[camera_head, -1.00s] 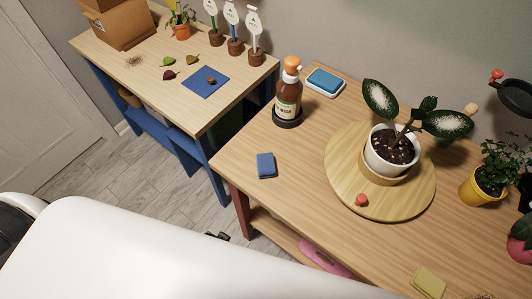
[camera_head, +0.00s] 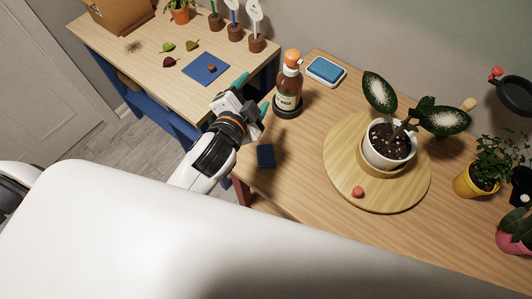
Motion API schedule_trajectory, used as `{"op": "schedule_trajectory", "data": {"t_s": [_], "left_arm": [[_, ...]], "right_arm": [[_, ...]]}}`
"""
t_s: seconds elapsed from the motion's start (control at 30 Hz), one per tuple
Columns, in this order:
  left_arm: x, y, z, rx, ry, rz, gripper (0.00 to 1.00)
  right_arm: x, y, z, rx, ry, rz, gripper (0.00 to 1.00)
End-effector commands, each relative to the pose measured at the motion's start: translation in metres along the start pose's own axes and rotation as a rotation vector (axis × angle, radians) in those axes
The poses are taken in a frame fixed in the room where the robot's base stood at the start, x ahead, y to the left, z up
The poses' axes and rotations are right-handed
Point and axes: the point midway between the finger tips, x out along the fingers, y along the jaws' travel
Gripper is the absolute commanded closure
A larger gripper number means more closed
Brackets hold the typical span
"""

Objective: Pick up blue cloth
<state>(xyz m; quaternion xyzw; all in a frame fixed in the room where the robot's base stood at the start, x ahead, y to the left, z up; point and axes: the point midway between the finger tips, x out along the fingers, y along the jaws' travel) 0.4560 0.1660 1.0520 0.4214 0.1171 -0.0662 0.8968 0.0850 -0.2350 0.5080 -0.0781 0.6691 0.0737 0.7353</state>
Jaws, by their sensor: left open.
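The blue cloth (camera_head: 265,156) is a small folded rectangle lying flat near the left edge of the right wooden table. It looks dark, as if in the shade of my arm. My left gripper (camera_head: 252,96) is open and empty, its teal fingertips apart. In the picture it is above and a little left of the cloth, near the gap between the two tables, and does not touch the cloth. My right gripper is out of view.
A brown bottle (camera_head: 289,88) with an orange cap stands close right of my left gripper. A white tray (camera_head: 343,77) holds a blue pad. A round wooden board (camera_head: 337,172) bears a potted plant (camera_head: 388,147). A blue mat (camera_head: 218,70) lies on the left table.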

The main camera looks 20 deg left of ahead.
Motion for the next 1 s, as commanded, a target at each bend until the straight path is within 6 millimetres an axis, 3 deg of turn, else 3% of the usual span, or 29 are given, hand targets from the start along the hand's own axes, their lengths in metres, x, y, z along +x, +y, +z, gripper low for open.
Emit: {"op": "schedule_trajectory", "data": {"t_s": [0.03, 0.1, 0.2, 0.3, 0.4, 0.5, 0.57, 0.7, 0.73, 0.87, 1.0], "left_arm": [[0.005, 0.018, 0.034, 0.117, -0.127, 0.085, 0.31], [0.003, 0.035, 0.084, 0.302, -0.310, 0.212, 0.31], [-0.017, 0.046, 0.153, 0.585, -0.575, 0.408, 0.31], [-0.050, 0.037, 0.211, 0.879, -0.833, 0.608, 0.31], [-0.086, 0.009, 0.248, 1.178, -1.087, 0.806, 0.31], [-0.117, -0.033, 0.261, 1.481, -1.342, 0.995, 0.31], [-0.130, -0.060, 0.257, 1.664, -1.497, 1.102, 0.31], [-0.138, -0.117, 0.214, 2.080, -1.887, 1.300, 0.31], [-0.134, -0.126, 0.200, -2.061, 1.882, -1.263, 0.31], [-0.107, -0.142, 0.129, -1.710, 1.642, -0.925, 0.31], [-0.069, -0.120, 0.061, -1.398, 1.470, -0.599, 0.31]], "right_arm": [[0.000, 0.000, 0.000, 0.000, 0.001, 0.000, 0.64], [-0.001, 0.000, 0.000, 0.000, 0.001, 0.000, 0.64], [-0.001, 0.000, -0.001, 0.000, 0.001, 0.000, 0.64], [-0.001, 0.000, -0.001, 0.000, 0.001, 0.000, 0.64], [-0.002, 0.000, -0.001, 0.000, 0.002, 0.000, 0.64], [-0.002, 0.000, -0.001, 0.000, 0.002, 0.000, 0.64], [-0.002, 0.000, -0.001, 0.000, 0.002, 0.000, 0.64], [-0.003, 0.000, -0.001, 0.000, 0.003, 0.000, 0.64], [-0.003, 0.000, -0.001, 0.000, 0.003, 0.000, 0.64], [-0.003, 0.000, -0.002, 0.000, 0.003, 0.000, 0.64], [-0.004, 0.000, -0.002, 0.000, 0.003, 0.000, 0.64]]}}
